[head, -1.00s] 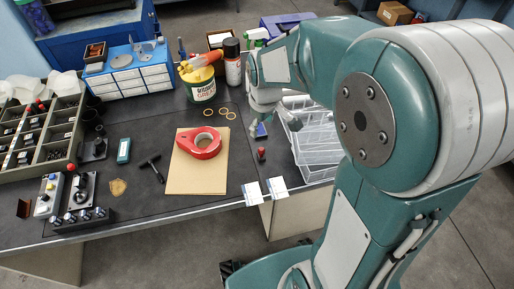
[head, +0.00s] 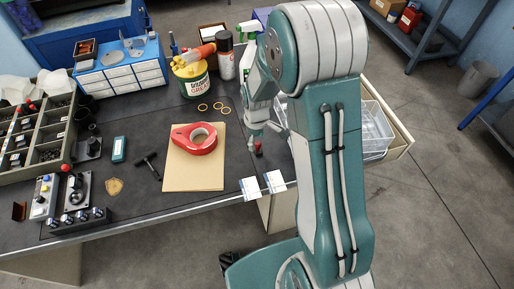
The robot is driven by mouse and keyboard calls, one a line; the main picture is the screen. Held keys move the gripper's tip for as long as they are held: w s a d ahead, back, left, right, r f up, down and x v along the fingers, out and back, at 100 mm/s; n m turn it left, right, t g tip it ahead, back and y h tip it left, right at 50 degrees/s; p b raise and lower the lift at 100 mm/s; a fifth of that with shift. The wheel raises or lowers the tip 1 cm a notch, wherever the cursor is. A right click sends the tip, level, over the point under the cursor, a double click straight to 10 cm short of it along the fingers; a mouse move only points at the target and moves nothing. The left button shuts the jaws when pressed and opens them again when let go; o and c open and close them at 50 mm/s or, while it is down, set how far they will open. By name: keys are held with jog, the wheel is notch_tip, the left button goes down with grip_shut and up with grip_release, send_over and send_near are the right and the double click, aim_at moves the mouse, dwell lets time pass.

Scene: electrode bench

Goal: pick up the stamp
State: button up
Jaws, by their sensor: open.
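The stamp (head: 258,148), a small upright piece with a red handle and dark base, stands on the dark bench mat near the front edge, right of the brown pad. My gripper (head: 265,138) hangs over the bench, pointing down, with its fingers apart and nothing visibly held. Its fingertips are right at the stamp in the picture, one finger close beside the handle. I cannot tell whether they touch it or how high they are above the bench.
A red tape dispenser (head: 195,138) lies on a brown pad (head: 193,178) to the left. A clear tray (head: 372,130) lies right, partly behind my arm. A grease tub (head: 190,80) and tan rings (head: 212,107) are farther back.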

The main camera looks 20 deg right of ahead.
aim_at(258, 143)
jog(key=f, duration=0.3)
jog(key=shift+d+f, duration=0.25)
jog(key=shift+d, duration=0.05)
jog(key=shift+a, duration=0.1)
grip_shut()
jog(key=shift+r, duration=0.15)
